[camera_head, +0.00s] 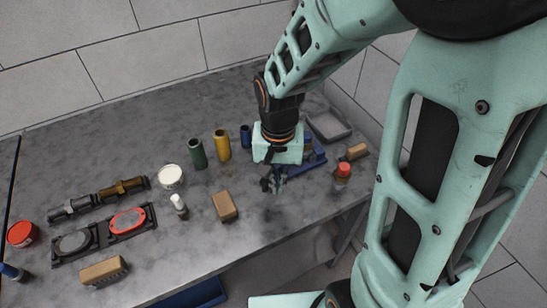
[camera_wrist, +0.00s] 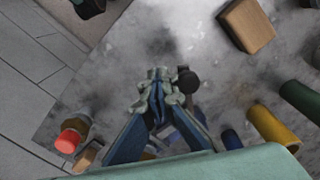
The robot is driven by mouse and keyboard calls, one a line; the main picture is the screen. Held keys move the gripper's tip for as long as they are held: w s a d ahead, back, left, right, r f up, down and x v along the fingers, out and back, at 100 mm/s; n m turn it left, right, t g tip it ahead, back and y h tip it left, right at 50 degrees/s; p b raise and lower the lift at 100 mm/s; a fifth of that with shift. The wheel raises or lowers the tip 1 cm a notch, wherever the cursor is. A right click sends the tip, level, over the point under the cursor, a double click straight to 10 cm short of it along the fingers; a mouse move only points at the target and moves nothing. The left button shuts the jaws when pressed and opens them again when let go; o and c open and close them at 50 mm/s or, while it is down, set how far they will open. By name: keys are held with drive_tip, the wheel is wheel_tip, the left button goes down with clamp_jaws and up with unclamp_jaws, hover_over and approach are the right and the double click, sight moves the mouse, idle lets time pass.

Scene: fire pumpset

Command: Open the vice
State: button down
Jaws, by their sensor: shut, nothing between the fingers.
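The blue vice (camera_head: 316,158) sits on the grey bench in the head view, at the right behind my wrist. My gripper body hides much of it. My gripper (camera_head: 275,184) points down at the vice's near left end, with its fingers shut and nothing between them. In the wrist view, my gripper's fingertips (camera_wrist: 160,76) are together, over the bench. A black round knob (camera_wrist: 188,80), seemingly part of the vice's handle, shows just right of the fingertips. I cannot tell whether the fingers touch it. The vice's jaws are hidden.
A wooden block (camera_head: 224,206) lies left of my gripper. A red-capped bottle (camera_head: 342,173) stands to the right. Green (camera_head: 197,154) and yellow (camera_head: 222,145) cylinders stand behind the block. A grey tray (camera_head: 328,124) is at the back right. Bare bench lies in front of my gripper.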

drive_tip(key=shift+w+a+r, duration=0.1)
drive_tip(key=shift+w+a, duration=0.15)
drive_tip(key=shift+a, duration=0.35)
drive_tip(key=shift+w+a, duration=0.25)
drive_tip(key=shift+a, duration=0.4)
drive_tip(key=shift+a+b, duration=0.35)
drive_tip(key=shift+a, duration=0.5)
drive_tip(key=shift+w+a, duration=0.3)
drive_tip(key=shift+a, duration=0.2)
drive_tip(key=shift+w+a, duration=0.25)
drive_tip(key=shift+a, duration=0.3)
